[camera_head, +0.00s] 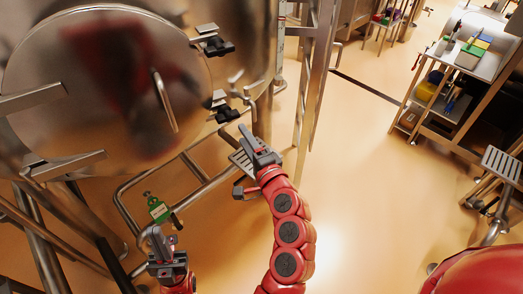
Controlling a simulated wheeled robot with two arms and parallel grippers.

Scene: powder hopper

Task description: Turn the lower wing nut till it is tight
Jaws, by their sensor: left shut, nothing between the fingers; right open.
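The lower wing nut (227,114) is black and sits at the right edge of the round steel hatch (60,60), below the upper wing nut (218,47). My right gripper (246,148) is open, below and to the right of the lower wing nut. It appears apart from the nut and shows nothing held. My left gripper (160,245) is shut and empty at the lower left, well below the hatch. The lower nut's threads and seating are too small to make out.
A curved handle (164,101) stands out from the hatch. Steel rails (130,190) run below it, with a green tag (157,208) near my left gripper. A shelved cart (450,95) stands at the upper right. The floor between is open.

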